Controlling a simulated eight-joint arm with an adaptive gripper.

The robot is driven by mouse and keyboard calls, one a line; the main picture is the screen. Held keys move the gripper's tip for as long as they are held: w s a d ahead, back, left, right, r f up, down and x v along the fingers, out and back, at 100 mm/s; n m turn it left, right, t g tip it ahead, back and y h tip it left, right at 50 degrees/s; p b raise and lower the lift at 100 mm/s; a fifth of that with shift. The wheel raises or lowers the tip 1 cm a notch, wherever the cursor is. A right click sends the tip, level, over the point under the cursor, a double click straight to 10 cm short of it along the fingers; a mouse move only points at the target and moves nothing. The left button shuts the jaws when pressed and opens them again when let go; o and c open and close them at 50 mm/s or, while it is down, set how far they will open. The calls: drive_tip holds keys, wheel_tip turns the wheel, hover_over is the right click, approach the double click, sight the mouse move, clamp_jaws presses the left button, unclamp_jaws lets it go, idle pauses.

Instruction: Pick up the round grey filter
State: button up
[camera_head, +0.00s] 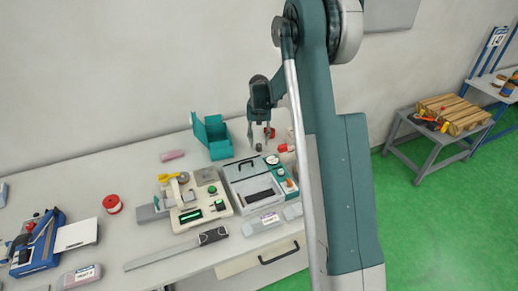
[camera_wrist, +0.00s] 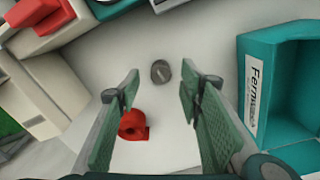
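The round grey filter (camera_wrist: 160,72) is a small dark disc on the white bench top in the wrist view. It lies ahead of and between my fingers' directions, clear of both. In the head view it is a tiny dark spot (camera_head: 259,147) just below my gripper (camera_head: 259,138). My gripper is open and empty, pointing down above the bench, with its two green-padded fingers (camera_wrist: 157,88) wide apart. Nothing is between the pads at the tips. The exact height above the filter is hard to tell.
A red part (camera_wrist: 133,126) lies near the left finger. A teal open bin (camera_wrist: 256,95) with a white label stands at the right in the wrist view; it also shows in the head view (camera_head: 218,150). A grey-teal machine (camera_head: 245,171) stands in front. Bare bench surrounds the filter.

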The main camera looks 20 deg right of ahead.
sight(259, 145)
drive_tip(key=shift+f, duration=1.95)
drive_tip(key=c, duration=0.8)
